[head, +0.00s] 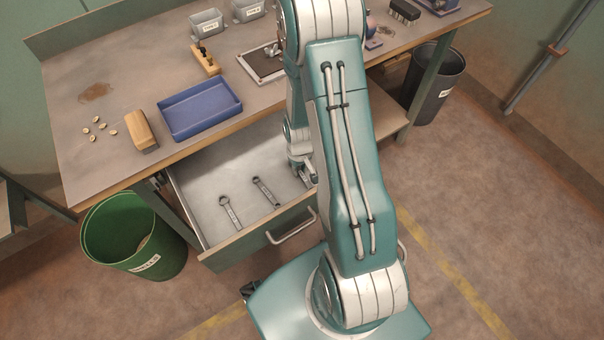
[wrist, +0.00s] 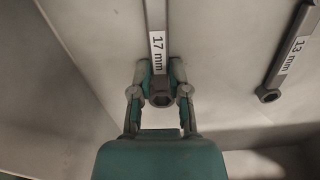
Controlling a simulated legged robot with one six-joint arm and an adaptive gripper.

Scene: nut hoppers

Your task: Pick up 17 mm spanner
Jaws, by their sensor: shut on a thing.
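The 17 mm spanner (wrist: 157,28) runs down the middle of the wrist view, its "17 mm" label upright and readable. My gripper (wrist: 161,84) is shut on it, with one finger on each side of the end nearest the camera. In the head view my gripper (head: 303,168) is down at the right side of the open drawer (head: 197,187); the held spanner is mostly hidden there by my arm. I cannot tell whether the spanner is clear of the drawer floor. A 13 mm spanner (wrist: 290,58) lies apart to the right in the wrist view.
Two other spanners, one left (head: 230,213) and one nearer (head: 264,190), lie in the drawer left of my gripper. The drawer's front handle (head: 292,228) faces me. A blue tray (head: 200,108) and wooden block (head: 140,131) sit on the bench above. A green bin (head: 132,236) stands left.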

